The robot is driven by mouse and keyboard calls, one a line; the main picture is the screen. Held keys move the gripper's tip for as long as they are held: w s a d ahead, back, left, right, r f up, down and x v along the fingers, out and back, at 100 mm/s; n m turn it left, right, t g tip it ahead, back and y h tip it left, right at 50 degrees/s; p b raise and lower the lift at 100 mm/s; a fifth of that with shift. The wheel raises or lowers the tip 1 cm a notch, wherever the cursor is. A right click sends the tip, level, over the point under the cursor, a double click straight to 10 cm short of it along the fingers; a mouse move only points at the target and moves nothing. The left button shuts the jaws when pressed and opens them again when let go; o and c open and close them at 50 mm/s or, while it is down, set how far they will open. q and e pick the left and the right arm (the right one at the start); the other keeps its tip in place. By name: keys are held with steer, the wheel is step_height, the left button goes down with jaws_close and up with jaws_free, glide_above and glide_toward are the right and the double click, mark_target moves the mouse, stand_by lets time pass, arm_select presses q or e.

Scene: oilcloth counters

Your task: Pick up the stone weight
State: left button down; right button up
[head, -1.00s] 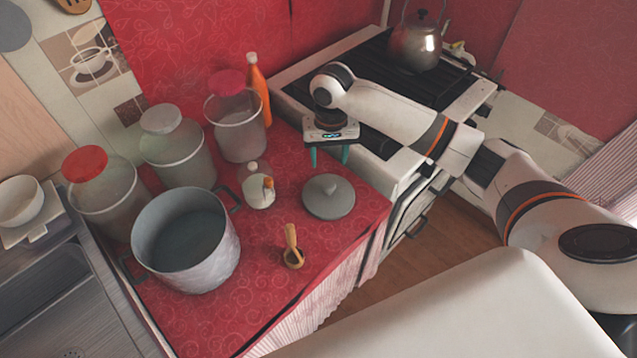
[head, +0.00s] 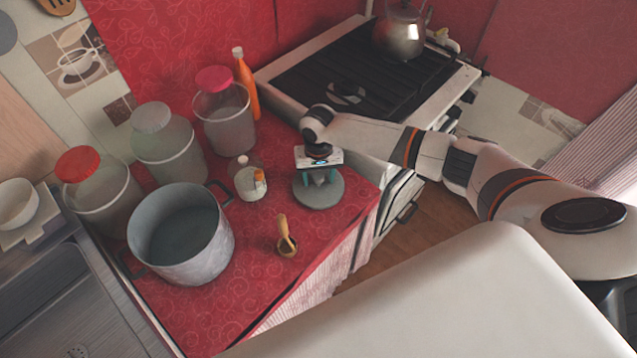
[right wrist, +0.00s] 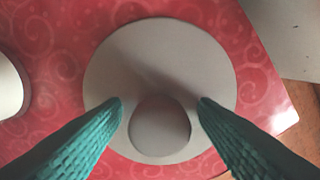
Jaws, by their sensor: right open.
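The stone weight (head: 318,201) is a flat round grey disc with a raised knob, lying on the red patterned oilcloth near the counter's right edge. In the right wrist view the stone weight (right wrist: 150,60) fills the middle, with its rounded knob at the lower centre. My right gripper (head: 322,179) is over the weight, pointing down, and partly hides it in the head view. Its teal fingers are open. In the right wrist view my right gripper (right wrist: 160,104) has one finger on each side of the knob, with gaps between. My left gripper is not in view.
A wooden scoop (head: 286,240), a small bottle (head: 248,180) and a large metal pot (head: 180,240) stand left of the weight. Lidded jars (head: 222,115) and an orange bottle (head: 246,88) are behind. The stove (head: 345,85) with a kettle (head: 401,35) is at the back right.

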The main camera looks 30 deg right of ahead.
jaws_close()
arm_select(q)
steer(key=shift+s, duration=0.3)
arm_select(e)
steer(key=shift+w, duration=0.1)
steer(key=shift+r, duration=0.15)
